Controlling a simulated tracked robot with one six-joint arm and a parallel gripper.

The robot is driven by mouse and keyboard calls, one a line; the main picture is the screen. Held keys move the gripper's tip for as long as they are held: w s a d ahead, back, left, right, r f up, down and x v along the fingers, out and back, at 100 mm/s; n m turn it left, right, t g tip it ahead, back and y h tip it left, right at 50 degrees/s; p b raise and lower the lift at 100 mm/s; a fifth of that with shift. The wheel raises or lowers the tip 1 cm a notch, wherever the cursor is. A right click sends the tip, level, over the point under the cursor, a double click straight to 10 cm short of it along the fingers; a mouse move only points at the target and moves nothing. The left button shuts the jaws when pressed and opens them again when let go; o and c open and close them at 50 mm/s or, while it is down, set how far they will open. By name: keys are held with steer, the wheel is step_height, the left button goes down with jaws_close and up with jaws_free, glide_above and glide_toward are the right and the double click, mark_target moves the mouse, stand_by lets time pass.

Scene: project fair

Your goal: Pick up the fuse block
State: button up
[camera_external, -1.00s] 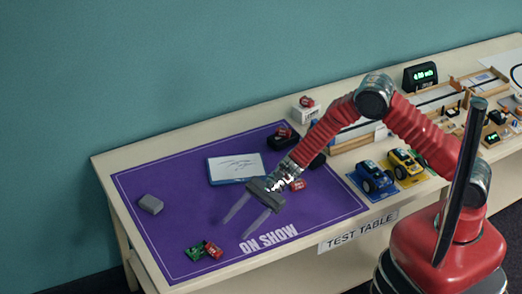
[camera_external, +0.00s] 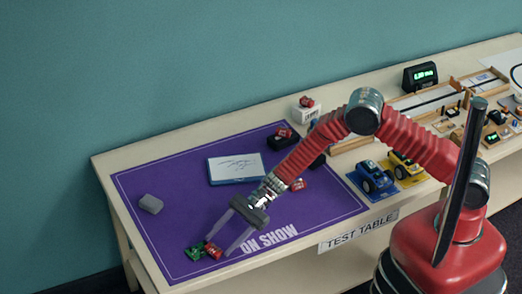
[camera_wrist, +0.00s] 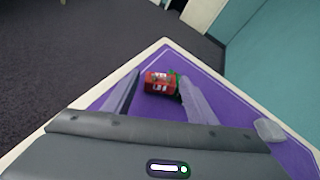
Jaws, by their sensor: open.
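A small red block (camera_external: 214,252) with pale markings, likely the fuse block, lies near the front left corner of the purple mat (camera_external: 180,220). A green block (camera_external: 195,252) lies against its left side. My gripper (camera_external: 218,247) is open and empty, reaching down with its fingertips close to the red block. In the wrist view my gripper (camera_wrist: 160,76) has the red block (camera_wrist: 159,84) showing between its two fingers, with the green block (camera_wrist: 173,73) partly hidden behind it. I cannot tell whether the fingers touch either block.
A grey block (camera_external: 151,204) lies at the mat's left. A white pad (camera_external: 235,168) lies mid-mat. Another red block (camera_external: 298,185) lies beside my arm. Toy cars, blue (camera_external: 372,178) and yellow (camera_external: 405,164), stand to the right. The mat's middle left is clear.

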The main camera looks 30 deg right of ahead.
mark_target(213, 249)
steer(key=shift+x, duration=1.8)
steer(key=shift+w, duration=0.1)
steer(key=shift+c, duration=0.7)
steer(key=shift+r, duration=0.1)
steer(key=c, duration=0.8)
step_height(213, 249, up, 10)
